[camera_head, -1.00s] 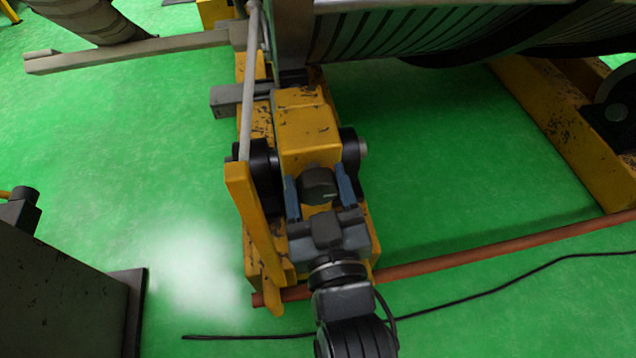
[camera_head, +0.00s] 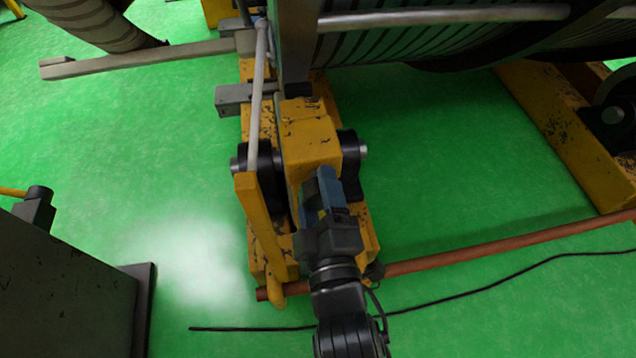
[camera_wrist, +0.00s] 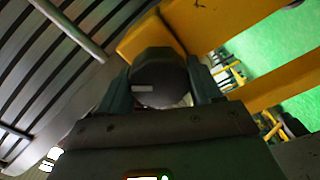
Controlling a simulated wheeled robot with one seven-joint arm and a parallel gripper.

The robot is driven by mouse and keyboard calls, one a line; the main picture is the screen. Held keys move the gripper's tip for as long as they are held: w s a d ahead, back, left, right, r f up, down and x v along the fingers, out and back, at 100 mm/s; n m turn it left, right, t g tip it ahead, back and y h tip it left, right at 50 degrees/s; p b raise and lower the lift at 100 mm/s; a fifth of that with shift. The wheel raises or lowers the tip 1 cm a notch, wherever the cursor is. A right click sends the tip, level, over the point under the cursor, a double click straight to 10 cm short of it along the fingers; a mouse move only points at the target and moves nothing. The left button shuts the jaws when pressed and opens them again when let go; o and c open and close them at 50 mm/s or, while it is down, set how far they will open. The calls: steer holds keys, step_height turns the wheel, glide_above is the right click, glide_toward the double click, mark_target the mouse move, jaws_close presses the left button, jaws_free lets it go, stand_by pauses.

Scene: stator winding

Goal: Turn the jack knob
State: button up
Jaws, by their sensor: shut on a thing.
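The jack is a worn yellow block (camera_head: 308,138) with black rollers on its sides. Its dark round knob (camera_wrist: 158,78), with a pale mark on its face, faces me in the wrist view. My gripper (camera_head: 326,190) has its blue-grey fingers at the front of the block. In the wrist view the fingers stand on either side of the knob, and my gripper is shut on it. In the head view my gripper is rolled, one finger over the other, and hides the knob.
A yellow lever (camera_head: 257,225) stands close on the left of my gripper. A reddish pipe (camera_head: 450,257) and a black cable (camera_head: 480,290) run across the green floor. The large ribbed stator (camera_head: 430,40) hangs above the jack. A dark cabinet (camera_head: 65,290) stands at lower left.

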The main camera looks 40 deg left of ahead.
steer(key=n+p, duration=0.2)
steer(key=n, duration=0.2)
steer(key=shift+r+n+p, duration=0.1)
steer(key=shift+n+p, duration=0.2)
steer(key=shift+p, duration=0.1)
steer(key=shift+f+n+p, duration=0.2)
steer(key=shift+n+p, duration=0.3)
steer(key=shift+n, duration=1.1)
steer(key=shift+s+a+n, duration=0.15)
steer(key=shift+s+n, duration=0.05)
steer(key=shift+n, duration=0.1)
steer(key=shift+c, duration=0.2)
steer(key=o, duration=1)
steer(key=shift+w, duration=0.1)
steer(key=shift+v, duration=4)
